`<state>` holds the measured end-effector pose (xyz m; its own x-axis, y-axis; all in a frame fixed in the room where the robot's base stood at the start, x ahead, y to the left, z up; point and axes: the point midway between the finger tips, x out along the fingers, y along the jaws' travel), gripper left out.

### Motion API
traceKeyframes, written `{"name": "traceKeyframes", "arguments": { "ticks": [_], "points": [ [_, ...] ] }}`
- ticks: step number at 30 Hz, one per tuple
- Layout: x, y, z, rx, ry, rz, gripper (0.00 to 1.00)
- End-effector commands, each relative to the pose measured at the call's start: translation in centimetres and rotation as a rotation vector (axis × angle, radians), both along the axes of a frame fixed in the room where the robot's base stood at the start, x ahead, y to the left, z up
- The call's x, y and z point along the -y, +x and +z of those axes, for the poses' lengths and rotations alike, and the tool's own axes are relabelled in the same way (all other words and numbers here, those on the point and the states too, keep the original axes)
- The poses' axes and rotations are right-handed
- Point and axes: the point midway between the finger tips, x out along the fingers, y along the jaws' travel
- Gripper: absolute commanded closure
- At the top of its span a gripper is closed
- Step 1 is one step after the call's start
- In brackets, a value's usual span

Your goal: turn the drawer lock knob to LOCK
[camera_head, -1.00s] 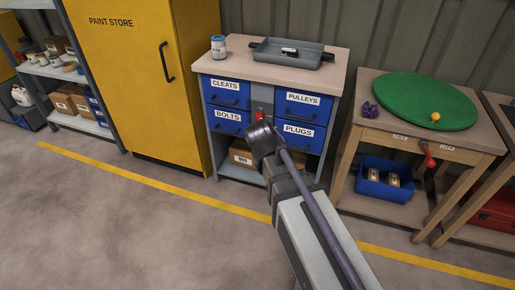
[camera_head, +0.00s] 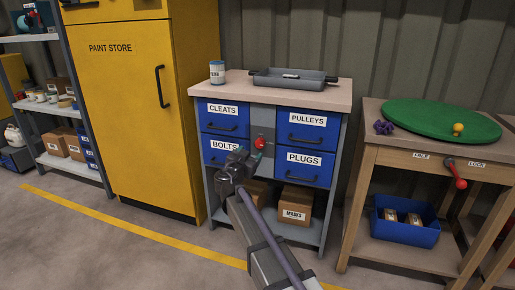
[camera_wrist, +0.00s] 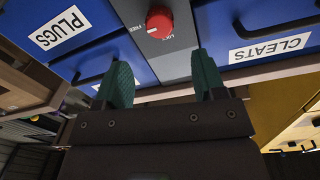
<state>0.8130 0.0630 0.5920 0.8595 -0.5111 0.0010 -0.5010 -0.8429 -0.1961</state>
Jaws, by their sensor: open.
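The red lock knob (camera_head: 260,143) sits on the grey centre panel (camera_head: 262,124) between the blue drawers of the bench cabinet. In the wrist view the knob (camera_wrist: 158,23) is near the top, with the FREE label (camera_wrist: 138,28) left of it and the LOCK label (camera_wrist: 168,40) below it, upside down. I cannot tell for sure which label the knob points to. My gripper (camera_head: 247,160) is just below and left of the knob in the head view. In the wrist view its two teal fingers (camera_wrist: 163,72) are apart, with nothing between them, short of the knob.
Blue drawers labelled CLEATS (camera_head: 224,119) and PULLEYS (camera_head: 307,128) have black bar handles near the gripper. Boxes (camera_head: 295,203) stand on the shelf below. A wooden table (camera_head: 425,156) to the right has another red-handled lever (camera_head: 456,174). Open floor lies in front.

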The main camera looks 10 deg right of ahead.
Motion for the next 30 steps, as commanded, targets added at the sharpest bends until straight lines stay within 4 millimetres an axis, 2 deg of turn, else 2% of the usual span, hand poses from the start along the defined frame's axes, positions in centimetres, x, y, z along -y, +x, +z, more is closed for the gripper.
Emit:
{"name": "traceKeyframes", "arguments": {
  "ticks": [1, 3, 9, 19, 30],
  "points": [
    [0.6, 1.4, 0.0, 0.0, 0.0, -0.002, 0.36],
    [1.5, 2.9, 0.0, -0.001, 0.0, -0.003, 0.36],
    [3.4, 6.0, 0.0, -0.001, -0.001, -0.001, 0.36],
    [4.0, 6.6, 0.0, -0.002, 0.0, -0.001, 0.36],
    [3.9, 6.6, 0.0, -0.002, 0.0, -0.001, 0.71]
  ]
}}
